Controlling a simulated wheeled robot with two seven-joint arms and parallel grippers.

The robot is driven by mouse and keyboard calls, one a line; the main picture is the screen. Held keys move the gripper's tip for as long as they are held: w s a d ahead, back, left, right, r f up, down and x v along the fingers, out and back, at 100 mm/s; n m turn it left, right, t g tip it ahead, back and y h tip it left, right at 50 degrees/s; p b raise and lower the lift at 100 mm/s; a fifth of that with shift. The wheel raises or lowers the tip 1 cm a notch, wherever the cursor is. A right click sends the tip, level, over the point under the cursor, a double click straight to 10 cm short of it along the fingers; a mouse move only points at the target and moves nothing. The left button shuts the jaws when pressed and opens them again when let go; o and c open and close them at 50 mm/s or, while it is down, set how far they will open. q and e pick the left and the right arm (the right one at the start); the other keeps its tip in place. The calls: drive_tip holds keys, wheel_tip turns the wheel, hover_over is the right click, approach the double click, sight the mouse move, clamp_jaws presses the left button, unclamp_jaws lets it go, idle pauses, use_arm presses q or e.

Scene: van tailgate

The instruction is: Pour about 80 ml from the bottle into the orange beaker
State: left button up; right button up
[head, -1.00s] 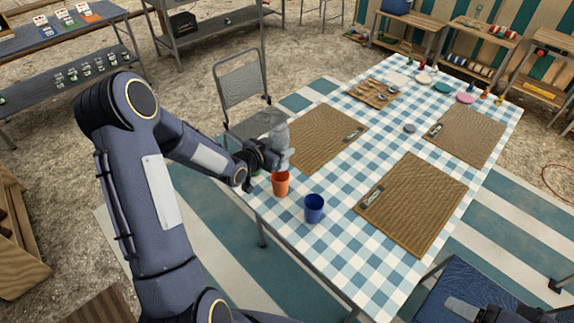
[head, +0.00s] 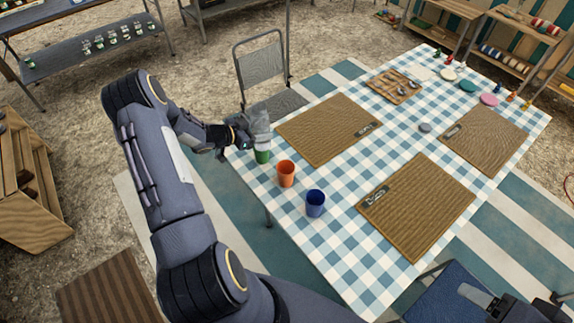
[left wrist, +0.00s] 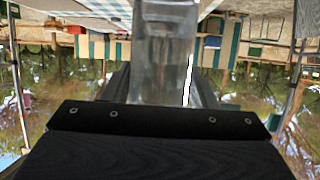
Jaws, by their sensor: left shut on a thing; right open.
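My left gripper (head: 246,130) is shut on a clear bottle (head: 261,122), at the left corner of the table. The bottle also shows between the fingers in the left wrist view (left wrist: 165,50). In the head view the bottle appears just above and behind the green beaker (head: 262,154); its exact tilt and liquid level cannot be made out. The orange beaker (head: 286,174) stands upright on the cloth, to the right of the gripper and apart from it. I cannot see the level inside it. My right gripper (head: 492,303) is open at the bottom right, partly out of frame.
A blue beaker (head: 315,204) stands right of the orange one on the checked table (head: 345,240). A grey chair (head: 262,75) stands behind the left corner.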

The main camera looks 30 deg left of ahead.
use_arm(q)
drive_tip(key=shift+s+r+y, duration=0.15)
drive_tip(key=shift+y, duration=0.15)
